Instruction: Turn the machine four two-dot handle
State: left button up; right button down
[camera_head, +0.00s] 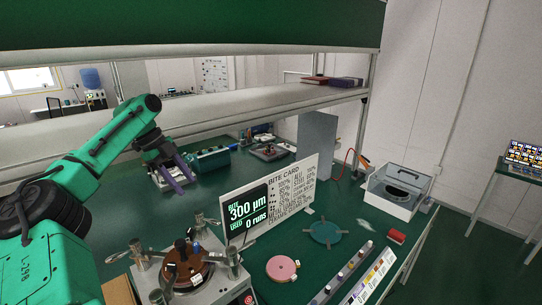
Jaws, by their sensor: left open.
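My left gripper (177,174) has purple fingers. It is open and hangs over a small light-coloured machine (158,184) at the back left of the green bench. The fingers cover part of that machine, and I cannot tell whether they touch it. A larger lapping machine (217,283) stands in the foreground with a brown round plate (187,266) and several metal posts with knobs around it. Another machine with a dark plate (268,151) stands further back. I cannot make out machine numbers or a two-dot handle. My right gripper is not in view.
A bite card sign (290,190) reading 300 µm and 0 runs stands mid-bench. A white open box (388,204) stands right. A shelf (250,105) spans above the bench.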

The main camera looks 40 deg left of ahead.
aim_at(231, 252)
jog(key=k+l, duration=0.15)
jog(key=l, duration=0.2)
jog(key=k+l, duration=0.2)
jog(key=l, duration=0.2)
jog(key=k+l, duration=0.15)
jog(key=l, duration=0.2)
jog(key=k+l, duration=0.15)
jog(key=l, duration=0.25)
jog(key=k+l, duration=0.2)
jog(key=l, duration=0.15)
